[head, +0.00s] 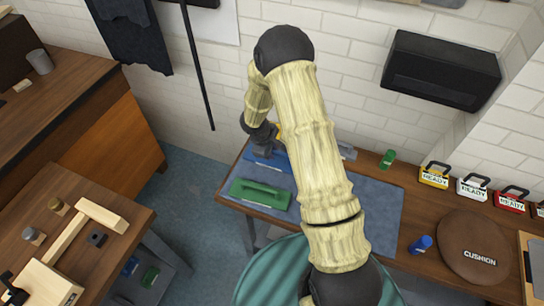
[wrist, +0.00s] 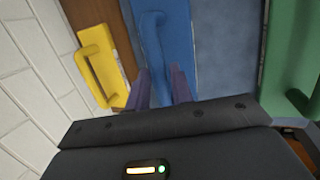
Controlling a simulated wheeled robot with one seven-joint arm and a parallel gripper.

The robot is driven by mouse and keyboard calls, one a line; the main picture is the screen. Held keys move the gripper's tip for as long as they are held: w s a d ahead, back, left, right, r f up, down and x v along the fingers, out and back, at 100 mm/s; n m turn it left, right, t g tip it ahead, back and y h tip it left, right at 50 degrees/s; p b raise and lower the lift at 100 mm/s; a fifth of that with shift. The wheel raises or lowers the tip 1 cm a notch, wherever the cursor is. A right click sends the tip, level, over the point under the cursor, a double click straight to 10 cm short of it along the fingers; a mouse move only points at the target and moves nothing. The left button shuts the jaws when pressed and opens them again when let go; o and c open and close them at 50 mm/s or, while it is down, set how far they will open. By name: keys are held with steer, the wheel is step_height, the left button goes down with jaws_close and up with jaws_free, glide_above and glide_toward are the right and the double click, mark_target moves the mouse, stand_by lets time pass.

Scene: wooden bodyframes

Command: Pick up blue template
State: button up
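The blue template (head: 276,161) lies on the blue-grey mat at the left end of the wall-side table, partly hidden by my arm in the head view. In the wrist view the blue template (wrist: 180,40) has a raised blue handle (wrist: 152,45) running up the picture. My gripper (wrist: 160,88) is over it, its two dark purple fingers apart with blue between them, around the lower end of the handle. I see no clear contact. In the head view my gripper (head: 264,140) is at the template's far edge.
A green template (head: 260,194) and a yellow template (wrist: 100,65) lie on either side of the blue one. The mat (head: 385,215) is clear to the right. A white brick wall (head: 350,100) stands close behind the table. A round brown cushion (head: 468,247) lies farther right.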

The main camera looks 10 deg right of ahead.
steer(key=shift+d+f, duration=0.1)
steer(key=shift+f, duration=0.35)
steer(key=shift+c, duration=0.4)
jaws_close()
steer(key=shift+w, duration=0.1)
